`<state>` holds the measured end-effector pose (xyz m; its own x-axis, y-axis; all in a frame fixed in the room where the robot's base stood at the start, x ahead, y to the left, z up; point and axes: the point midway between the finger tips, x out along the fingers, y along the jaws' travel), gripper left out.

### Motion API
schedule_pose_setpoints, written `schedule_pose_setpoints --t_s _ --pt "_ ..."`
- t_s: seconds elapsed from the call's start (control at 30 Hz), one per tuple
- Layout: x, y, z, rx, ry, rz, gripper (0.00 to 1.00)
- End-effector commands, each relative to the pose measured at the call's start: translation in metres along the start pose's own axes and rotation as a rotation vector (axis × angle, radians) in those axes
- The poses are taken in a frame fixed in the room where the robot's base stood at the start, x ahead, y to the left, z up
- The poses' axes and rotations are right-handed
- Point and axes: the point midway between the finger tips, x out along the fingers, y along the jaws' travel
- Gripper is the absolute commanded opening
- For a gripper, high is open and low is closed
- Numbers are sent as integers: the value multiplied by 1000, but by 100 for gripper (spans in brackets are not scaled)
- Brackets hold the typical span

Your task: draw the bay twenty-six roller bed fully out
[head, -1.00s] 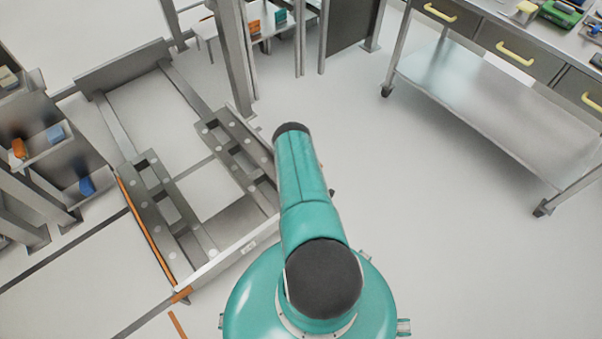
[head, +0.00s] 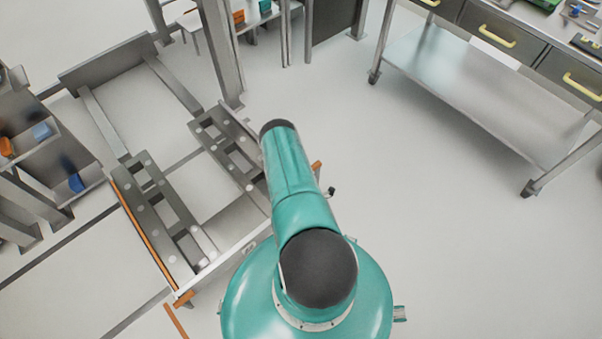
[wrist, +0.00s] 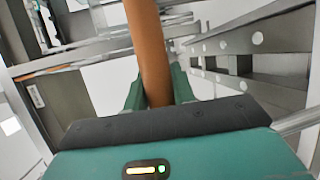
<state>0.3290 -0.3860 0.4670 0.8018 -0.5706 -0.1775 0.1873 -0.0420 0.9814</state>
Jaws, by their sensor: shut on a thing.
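The roller bed (head: 188,270) is a grey steel frame with two perforated side beams, an orange left edge and a pale front bar, low at the left in the head view. It is partly drawn out from its fixed rails and back plate (head: 108,60). My teal arm covers its right front part. In the wrist view my gripper (wrist: 152,92) has its teal fingers closed around an upright orange handle bar (wrist: 147,45). In the head view my gripper is hidden under my arm.
A steel rack post (head: 220,55) stands behind the bed. Shelves with small bins (head: 42,165) stand at the left. A wheeled bench with drawers and a lower shelf (head: 480,95) is at the upper right. The floor between bench and my body is clear.

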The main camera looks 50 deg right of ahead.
Motion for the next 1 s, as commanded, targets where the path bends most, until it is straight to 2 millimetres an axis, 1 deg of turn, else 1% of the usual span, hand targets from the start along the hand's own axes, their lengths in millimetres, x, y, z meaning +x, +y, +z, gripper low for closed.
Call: schedule_pose_setpoints --t_s 0.03,0.2,0.23,0.3,0.33,0.6,0.73,0.87,1.0 --pt "-4 -1 2 -2 -3 -3 0" --pt "-6 -2 3 -2 -5 -5 0" --pt "-6 -2 3 -3 -5 -5 29" --pt "-6 -2 3 -2 -5 -6 43" --pt "-6 -2 3 -2 -5 -6 47" --pt "-5 -2 3 -1 -3 -5 47" --pt "-12 -2 2 -2 -2 -5 47" --pt "-31 -2 2 -1 -1 -7 47" --pt "-62 -3 2 -2 -2 -9 47"
